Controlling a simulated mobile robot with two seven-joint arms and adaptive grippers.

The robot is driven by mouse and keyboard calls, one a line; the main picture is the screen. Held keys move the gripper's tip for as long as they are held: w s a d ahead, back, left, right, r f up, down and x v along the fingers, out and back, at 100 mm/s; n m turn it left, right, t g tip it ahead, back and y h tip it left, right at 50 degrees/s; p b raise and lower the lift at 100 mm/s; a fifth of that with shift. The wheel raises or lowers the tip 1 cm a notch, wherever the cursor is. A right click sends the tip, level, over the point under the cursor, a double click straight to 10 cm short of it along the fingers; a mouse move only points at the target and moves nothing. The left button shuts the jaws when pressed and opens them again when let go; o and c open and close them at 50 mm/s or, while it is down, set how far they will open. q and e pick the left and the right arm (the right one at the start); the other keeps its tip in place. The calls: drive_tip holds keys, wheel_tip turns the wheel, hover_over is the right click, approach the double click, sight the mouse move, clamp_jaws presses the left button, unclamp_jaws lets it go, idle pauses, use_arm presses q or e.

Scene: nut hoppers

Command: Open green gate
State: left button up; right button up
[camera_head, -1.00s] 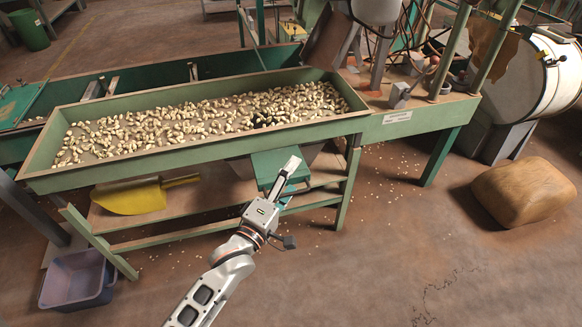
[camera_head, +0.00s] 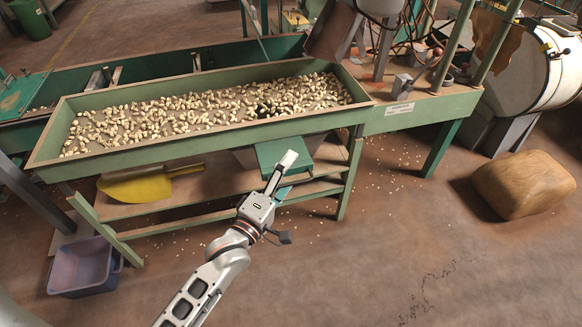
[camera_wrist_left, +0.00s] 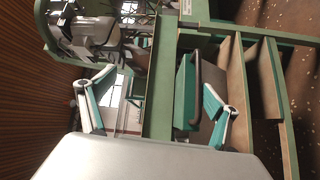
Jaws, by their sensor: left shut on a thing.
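The green gate (camera_head: 302,166) is a flat green plate below the front wall of the nut hopper (camera_head: 215,141), near its right end. In the left wrist view the gate (camera_wrist_left: 184,92) shows with a dark curved handle (camera_wrist_left: 195,88) along one side. My left gripper (camera_head: 282,172) reaches up to the gate from the front and overlaps it in the head view. In the wrist view its two fingers (camera_wrist_left: 157,86) stand apart on either side of the gate and a green beam. It is shut on the gate; the exact contact is hard to see. My right gripper is not in view.
Nuts (camera_head: 200,115) lie in the hopper. A yellow scoop (camera_head: 135,188) rests on the lower shelf. A purple bin (camera_head: 84,268) stands at the left and a brown sack (camera_head: 523,184) at the right. Green legs flank the gate. The floor in front is mostly clear.

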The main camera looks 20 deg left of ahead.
use_arm(q)
drive_tip(key=shift+s+a+r+t+p, duration=0.15)
drive_tip(key=shift+s+r+t+p, duration=0.15)
drive_tip(key=shift+s+r, duration=0.95)
drive_tip(key=shift+c, duration=0.6)
drive_tip(key=shift+v, duration=1.05)
drive_tip(key=c, duration=1.3)
drive_tip(key=shift+s+a+f, duration=0.15)
drive_tip(key=shift+s+f, duration=0.45)
drive_tip(key=shift+s, duration=0.3)
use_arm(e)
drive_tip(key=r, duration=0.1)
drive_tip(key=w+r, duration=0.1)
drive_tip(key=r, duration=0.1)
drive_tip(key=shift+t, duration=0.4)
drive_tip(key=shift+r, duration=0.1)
use_arm(q)
drive_tip(key=shift+p, duration=0.45)
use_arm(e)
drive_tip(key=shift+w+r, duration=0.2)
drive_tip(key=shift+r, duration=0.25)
